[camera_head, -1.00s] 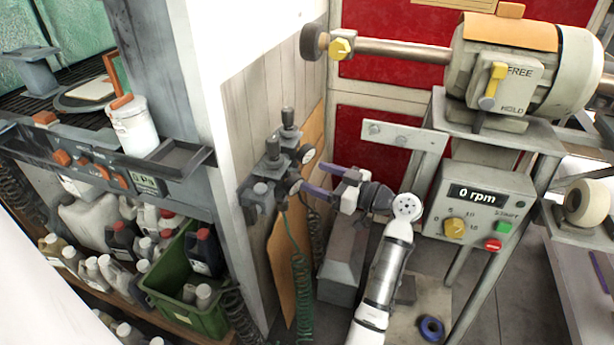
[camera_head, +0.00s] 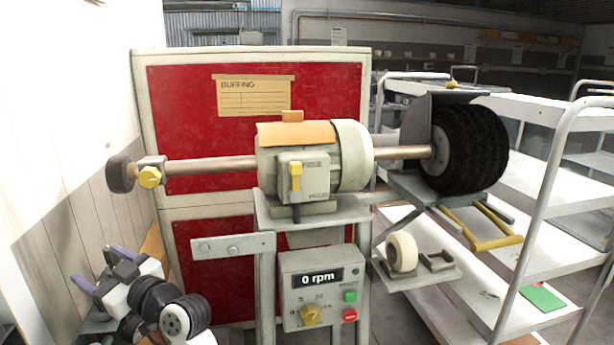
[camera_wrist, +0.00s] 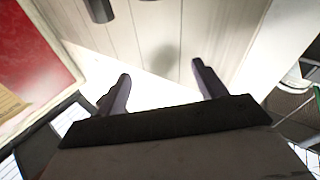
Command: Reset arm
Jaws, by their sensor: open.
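My gripper (camera_head: 98,270) is at the lower left of the head view, left of the buffing machine's stand. Its two purple fingers are spread apart with nothing between them. In the wrist view my gripper (camera_wrist: 160,92) also shows open and empty, with a pale panelled wall (camera_wrist: 160,35) beyond the fingers. My arm's rounded black and white joint is below it in the head view. No object touches the fingers in either view.
The buffing motor (camera_head: 310,165) carries a shaft with a dark brush (camera_head: 468,148) at right. The control box (camera_head: 322,290) below reads 0 rpm. A white wheel (camera_head: 401,252) sits on a small shelf. Red cabinets (camera_head: 330,90) stand behind; a white trolley (camera_head: 560,150) is at right.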

